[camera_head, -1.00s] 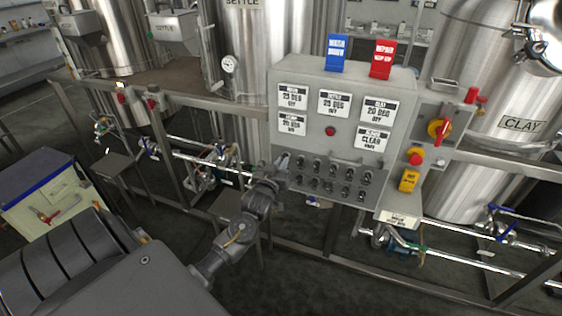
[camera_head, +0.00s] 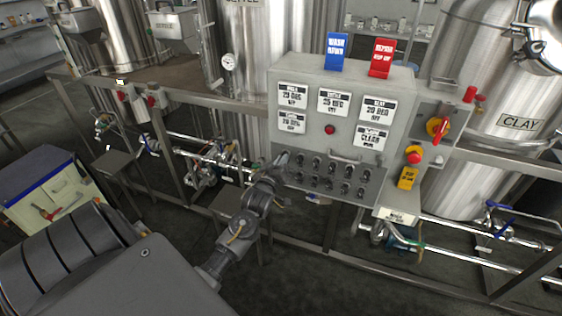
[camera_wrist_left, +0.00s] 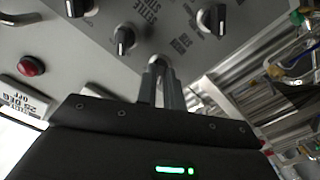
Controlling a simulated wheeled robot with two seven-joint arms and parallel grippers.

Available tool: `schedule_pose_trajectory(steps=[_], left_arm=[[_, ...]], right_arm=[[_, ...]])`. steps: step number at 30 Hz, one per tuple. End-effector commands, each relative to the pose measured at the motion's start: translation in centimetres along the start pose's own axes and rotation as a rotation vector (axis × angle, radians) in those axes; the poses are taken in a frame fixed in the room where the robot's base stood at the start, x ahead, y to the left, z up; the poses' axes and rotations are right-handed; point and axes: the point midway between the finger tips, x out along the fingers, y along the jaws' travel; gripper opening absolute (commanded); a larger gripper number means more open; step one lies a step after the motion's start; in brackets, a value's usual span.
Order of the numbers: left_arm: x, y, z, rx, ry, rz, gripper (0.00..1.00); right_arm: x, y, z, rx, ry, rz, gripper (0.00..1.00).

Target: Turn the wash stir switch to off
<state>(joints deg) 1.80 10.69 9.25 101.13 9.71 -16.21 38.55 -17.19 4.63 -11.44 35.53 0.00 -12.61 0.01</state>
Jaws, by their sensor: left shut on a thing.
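The grey control box (camera_head: 400,120) carries a dark panel with two rows of small black rotary switches (camera_head: 331,165). My left gripper (camera_head: 283,160) is at the left end of the upper row, in front of the panel. In the left wrist view its two fingers (camera_wrist_left: 158,68) are shut on a switch knob (camera_wrist_left: 158,60), which they mostly hide. Other black knobs, such as one at upper right (camera_wrist_left: 214,18) and one at left (camera_wrist_left: 123,40), stand clear of the fingers. Part of the lettering reads "SETTLE STIR"; the held switch's own label is unclear. My right gripper is out of view.
A red lamp (camera_head: 330,130) and several white status cards (camera_head: 333,102) sit above the switches. A metal bar handle (camera_head: 357,160) crosses near the upper row. Steel frame rails run below.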

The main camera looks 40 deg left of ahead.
Motion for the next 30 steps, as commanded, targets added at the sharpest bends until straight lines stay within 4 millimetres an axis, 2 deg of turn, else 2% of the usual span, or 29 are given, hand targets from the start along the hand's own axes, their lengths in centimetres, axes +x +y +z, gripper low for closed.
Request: schedule_pose_trajectory(steps=[4, 5, 6, 10, 20, 23, 30], left_arm=[[0.0, 0.0, -0.1, -0.002, 0.003, 0.0, 0.0], [0.0, 0.0, -0.1, -0.002, 0.003, 0.0, 0.1], [0.0, 0.0, -0.1, -0.002, 0.003, 0.0, 0.16], [0.0, 0.0, -0.1, -0.001, 0.003, 0.0, 0.31], [-0.4, 0.0, 0.1, 0.0, 0.001, 0.0, 0.31], [-1.6, -0.1, 0.2, -0.001, 0.001, 0.001, 0.31], [-6.4, -0.1, 0.3, -0.001, 0.0, 0.0, 0.31]], right_arm=[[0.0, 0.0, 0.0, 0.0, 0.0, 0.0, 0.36], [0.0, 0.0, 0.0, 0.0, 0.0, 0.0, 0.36], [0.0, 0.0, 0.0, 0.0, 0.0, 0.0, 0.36], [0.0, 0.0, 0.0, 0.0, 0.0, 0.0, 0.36], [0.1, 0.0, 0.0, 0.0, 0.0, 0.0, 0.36], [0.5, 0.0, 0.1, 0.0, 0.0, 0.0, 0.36], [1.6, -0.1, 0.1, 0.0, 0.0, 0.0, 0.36]])
